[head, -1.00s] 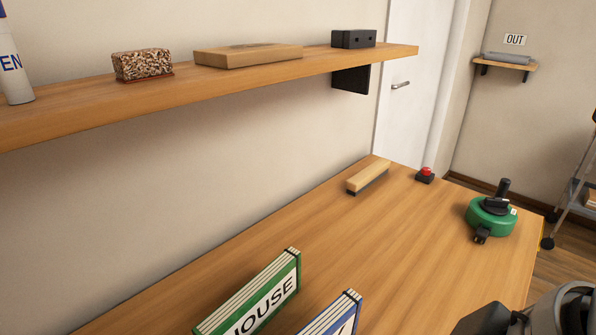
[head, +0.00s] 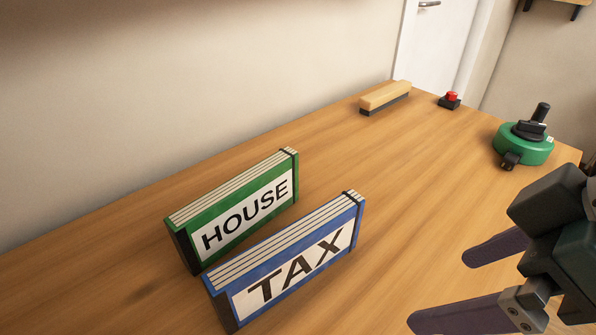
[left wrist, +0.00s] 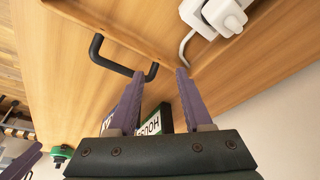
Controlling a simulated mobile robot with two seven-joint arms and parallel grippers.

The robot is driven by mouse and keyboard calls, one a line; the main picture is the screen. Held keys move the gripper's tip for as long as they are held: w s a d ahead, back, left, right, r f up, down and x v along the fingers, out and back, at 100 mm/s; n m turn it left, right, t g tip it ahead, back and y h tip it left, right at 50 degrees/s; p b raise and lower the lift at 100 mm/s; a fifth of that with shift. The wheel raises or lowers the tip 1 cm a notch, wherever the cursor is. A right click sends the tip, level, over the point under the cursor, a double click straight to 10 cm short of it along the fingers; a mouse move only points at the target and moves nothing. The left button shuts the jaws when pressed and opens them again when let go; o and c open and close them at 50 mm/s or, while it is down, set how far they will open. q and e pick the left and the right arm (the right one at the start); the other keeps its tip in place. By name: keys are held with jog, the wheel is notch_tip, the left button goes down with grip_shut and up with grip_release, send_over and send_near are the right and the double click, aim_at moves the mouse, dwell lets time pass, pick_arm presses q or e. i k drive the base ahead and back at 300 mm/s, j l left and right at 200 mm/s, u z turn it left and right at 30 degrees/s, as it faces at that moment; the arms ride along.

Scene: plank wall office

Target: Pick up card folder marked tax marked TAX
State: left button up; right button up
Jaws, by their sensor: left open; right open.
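The blue card folder marked TAX (head: 290,262) stands upright on its long edge on the wooden desk, its white label facing me. The green folder marked HOUSE (head: 240,208) stands just behind it, roughly parallel, with a narrow gap. My right gripper (head: 438,290) is open and empty, to the right of the TAX folder and apart from it. My left gripper (left wrist: 160,73) shows only in the left wrist view, open, with nothing held between its purple fingers. Beyond those fingers the HOUSE folder (left wrist: 151,122) is partly visible; a sliver of the TAX folder may show beside it.
At the desk's far end are a wooden block with a dark base (head: 385,97), a red button (head: 450,100) and a green round device with a black handle (head: 523,142). A black bar handle (left wrist: 120,65) and a white fixture (left wrist: 213,14) appear in the left wrist view.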

aim_at(246, 286)
jog(key=i+l+u, duration=0.1)
jog(key=u, duration=0.35)
jog(key=l+u, duration=0.65)
jog(key=u, duration=0.2)
jog(key=i, duration=0.05)
